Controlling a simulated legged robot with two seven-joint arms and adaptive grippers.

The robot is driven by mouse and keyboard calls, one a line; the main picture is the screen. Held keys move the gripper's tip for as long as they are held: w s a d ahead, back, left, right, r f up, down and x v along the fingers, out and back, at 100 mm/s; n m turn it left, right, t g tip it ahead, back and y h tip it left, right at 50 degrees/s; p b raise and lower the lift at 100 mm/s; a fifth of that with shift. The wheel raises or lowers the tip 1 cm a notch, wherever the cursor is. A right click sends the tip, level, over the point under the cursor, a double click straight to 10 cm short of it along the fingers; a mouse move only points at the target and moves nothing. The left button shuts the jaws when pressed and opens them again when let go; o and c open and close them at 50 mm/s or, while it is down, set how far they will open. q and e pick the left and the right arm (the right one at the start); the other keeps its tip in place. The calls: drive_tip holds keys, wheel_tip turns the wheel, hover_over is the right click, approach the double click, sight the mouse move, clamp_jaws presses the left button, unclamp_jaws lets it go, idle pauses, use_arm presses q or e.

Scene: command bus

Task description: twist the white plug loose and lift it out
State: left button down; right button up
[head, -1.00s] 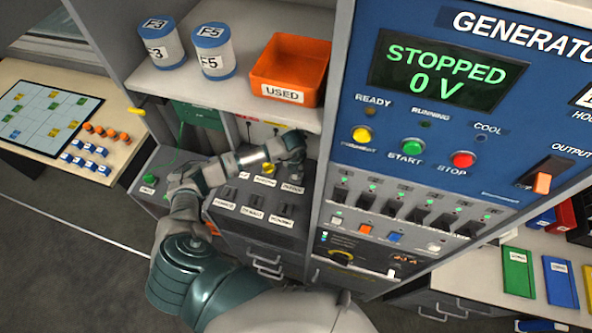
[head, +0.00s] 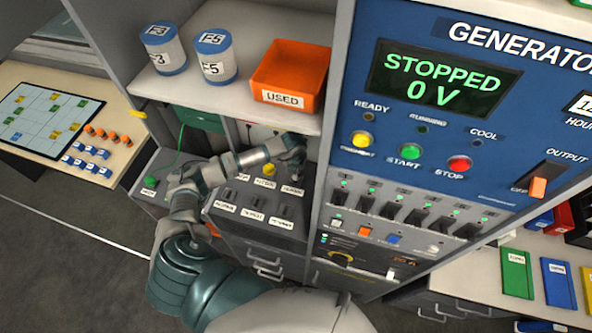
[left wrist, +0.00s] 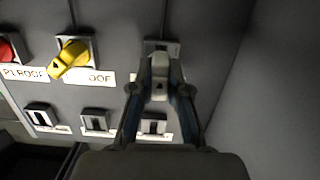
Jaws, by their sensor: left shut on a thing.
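My left gripper (head: 293,150) reaches in from the left to the panel under the shelf. In the left wrist view my left gripper (left wrist: 160,88) is shut on a pale grey-white piece, which looks like the white plug (left wrist: 159,66). The piece stands between the fingers in front of a panel fitting. In the head view the plug is hidden by the gripper and arm. I cannot tell whether it is turned or still seated. My right gripper is not in view.
Switches (left wrist: 95,122) line the row below. A grey wall (left wrist: 275,110) stands close on the right. Above are the shelf (head: 225,98) and an orange USED bin (head: 291,75).

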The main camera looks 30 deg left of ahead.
use_arm(q)
drive_tip(key=shift+r+p, duration=0.35)
drive_tip(key=shift+r, duration=2.65)
